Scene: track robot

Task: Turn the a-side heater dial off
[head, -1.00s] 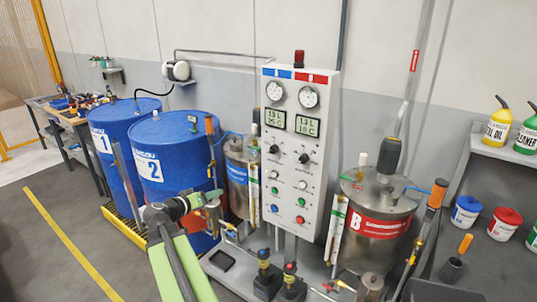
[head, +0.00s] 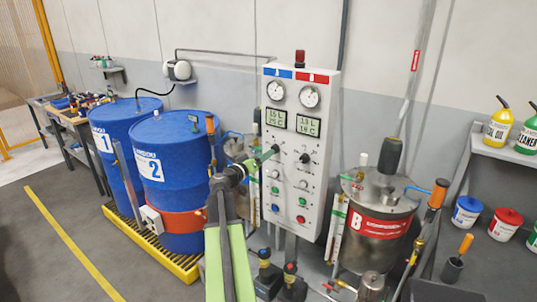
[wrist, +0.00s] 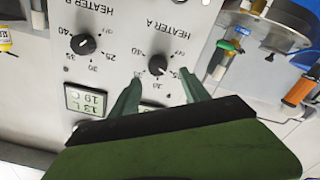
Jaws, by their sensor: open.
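The heater A dial (wrist: 157,65) is a small black knob on the light grey control panel (wrist: 115,15), under its upside-down "HEATER A" label in the wrist view. Its scale shows "off" and several numbers; I cannot read its pointer surely. My gripper (wrist: 160,77) is open and empty, its two green fingers pointing at this dial, one to each side of it. They look a little short of it; contact cannot be told. In the head view my gripper (head: 270,152) reaches the panel's left side and covers the A dial.
The heater B dial (wrist: 83,43) is beside it on the same panel, also in the head view (head: 304,158). Lamps and buttons sit below. A steel tank (head: 378,240) stands right of the panel, blue drums (head: 180,165) left. Another tank (head: 236,148) is partly behind my arm.

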